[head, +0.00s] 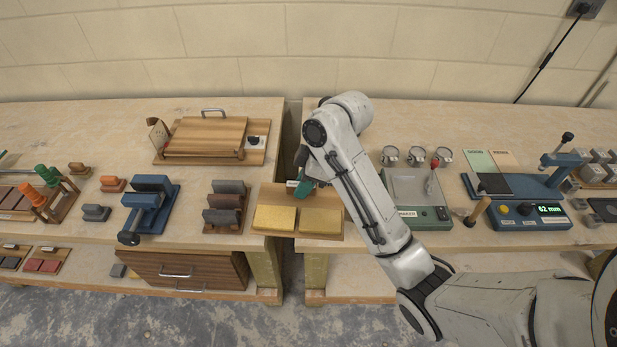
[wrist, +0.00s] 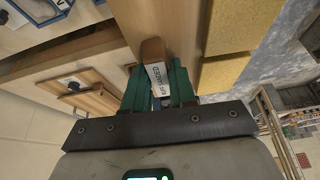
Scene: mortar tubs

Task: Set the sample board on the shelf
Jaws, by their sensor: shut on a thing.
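The sample board (head: 272,197) is a wooden panel with two yellow pads side by side along its front. My gripper (head: 303,186) is at the board's back edge, with its green fingers (wrist: 160,82) shut on a brown block with a white label, which appears to be the board's grip. The board also fills the upper middle of the wrist view (wrist: 220,28). It spans the gap between the two benches at their front edges. I cannot tell whether it touches them. The low shelf (head: 355,290) shows under the right bench, partly hidden by my arm.
A wooden press board (head: 205,138) and a rack of dark blocks (head: 225,208) stand left. A blue clamp (head: 150,205) is farther left. A green scale-like device (head: 416,200) and a blue tester (head: 525,212) stand right. A drawer unit (head: 180,270) hangs under the left bench.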

